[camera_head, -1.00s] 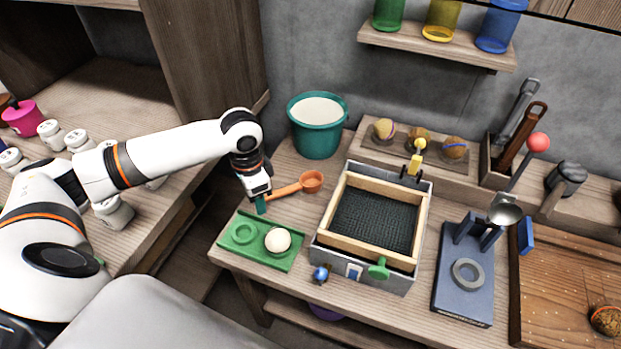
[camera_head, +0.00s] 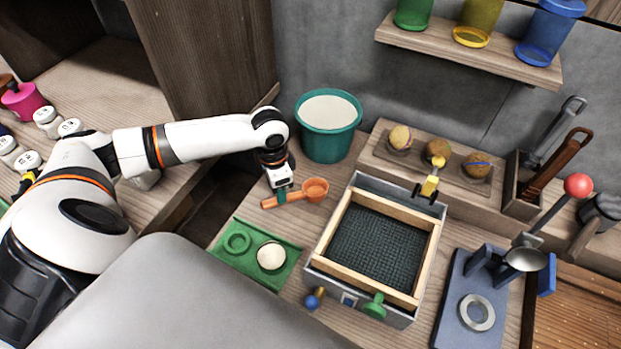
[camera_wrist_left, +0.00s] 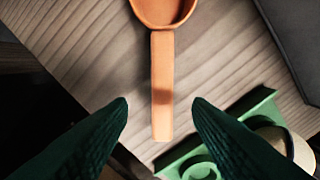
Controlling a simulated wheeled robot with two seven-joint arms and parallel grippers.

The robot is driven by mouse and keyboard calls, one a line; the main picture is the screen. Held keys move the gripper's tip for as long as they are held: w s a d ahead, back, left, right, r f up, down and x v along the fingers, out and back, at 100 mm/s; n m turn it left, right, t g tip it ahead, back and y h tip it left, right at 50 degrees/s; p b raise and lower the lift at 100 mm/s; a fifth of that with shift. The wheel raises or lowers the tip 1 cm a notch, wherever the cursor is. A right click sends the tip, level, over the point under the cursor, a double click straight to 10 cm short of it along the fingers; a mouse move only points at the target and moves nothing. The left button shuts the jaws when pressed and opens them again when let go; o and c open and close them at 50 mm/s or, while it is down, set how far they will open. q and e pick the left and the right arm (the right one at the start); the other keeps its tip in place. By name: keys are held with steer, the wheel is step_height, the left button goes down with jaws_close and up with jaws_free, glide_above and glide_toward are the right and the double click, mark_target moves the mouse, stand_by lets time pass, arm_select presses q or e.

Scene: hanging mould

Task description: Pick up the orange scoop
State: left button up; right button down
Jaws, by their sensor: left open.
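The orange scoop (camera_head: 313,190) lies on the wooden table, between the teal bucket and the green tray. Its handle points left in the head view, under my left gripper (camera_head: 281,196). In the left wrist view the scoop's handle (camera_wrist_left: 162,85) runs down between the two dark green fingertips of my left gripper (camera_wrist_left: 160,110), with a gap on both sides. The bowl is at the top edge, partly cut off. The left gripper is open and holds nothing. My right gripper is in neither view.
A green tray (camera_head: 222,256) with a pale round item lies just in front of the scoop. A teal bucket (camera_head: 328,140) of white material stands behind it. A wooden-framed sieve box (camera_head: 345,268) stands to the right. The table's left edge is close to the gripper.

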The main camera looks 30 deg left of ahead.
mark_target(295, 197)
arm_select(q)
steer(key=f, duration=0.5)
steer(key=shift+s+f, duration=0.3)
steer(key=shift+f, duration=0.05)
steer(key=shift+c, duration=0.2)
steer(key=c, duration=0.9)
